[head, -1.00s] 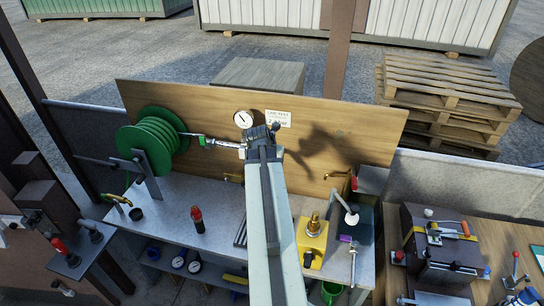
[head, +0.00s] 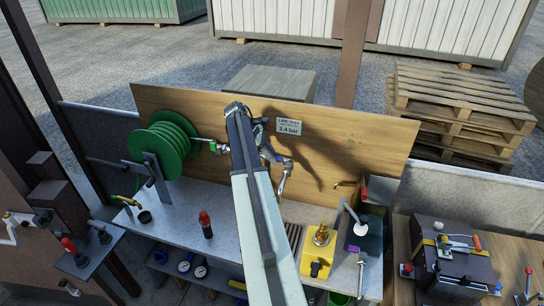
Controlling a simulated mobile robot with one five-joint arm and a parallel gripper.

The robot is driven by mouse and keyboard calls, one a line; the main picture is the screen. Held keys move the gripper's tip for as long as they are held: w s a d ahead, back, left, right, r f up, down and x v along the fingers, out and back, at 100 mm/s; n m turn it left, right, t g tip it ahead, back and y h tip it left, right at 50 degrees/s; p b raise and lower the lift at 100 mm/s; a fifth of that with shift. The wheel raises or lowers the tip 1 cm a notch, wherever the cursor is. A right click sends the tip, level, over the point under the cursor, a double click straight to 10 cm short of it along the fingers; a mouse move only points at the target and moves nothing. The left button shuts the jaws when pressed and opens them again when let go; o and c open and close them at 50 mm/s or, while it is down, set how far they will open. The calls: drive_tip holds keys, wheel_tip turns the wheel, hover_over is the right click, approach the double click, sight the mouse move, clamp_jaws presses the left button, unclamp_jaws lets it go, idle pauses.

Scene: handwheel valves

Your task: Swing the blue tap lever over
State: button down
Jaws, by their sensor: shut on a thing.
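My arm reaches up from the bottom of the head view to the wooden back panel (head: 365,145). My gripper (head: 281,168) shows as dark and silver parts just right of the arm's end, in front of the panel below the sign. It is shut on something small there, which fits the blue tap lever. The lever's shape and angle are not clear, as the gripper and arm cover most of that spot.
A green hose reel (head: 160,150) with a green-handled valve (head: 213,146) stands left of the arm. A red-topped bottle (head: 206,225) and a yellow block (head: 318,252) with a brass fitting stand on the bench. A sign (head: 289,127) hangs on the panel.

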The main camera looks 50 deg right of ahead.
drive_tip(key=c, duration=1.1)
unclamp_jaws()
drive_tip(key=shift+d, duration=0.1)
drive_tip(key=shift+c, duration=0.2)
wheel_tip(320, 180, up, 6)
drive_tip(key=p, duration=0.6)
drive_tip(key=shift+r, duration=0.1)
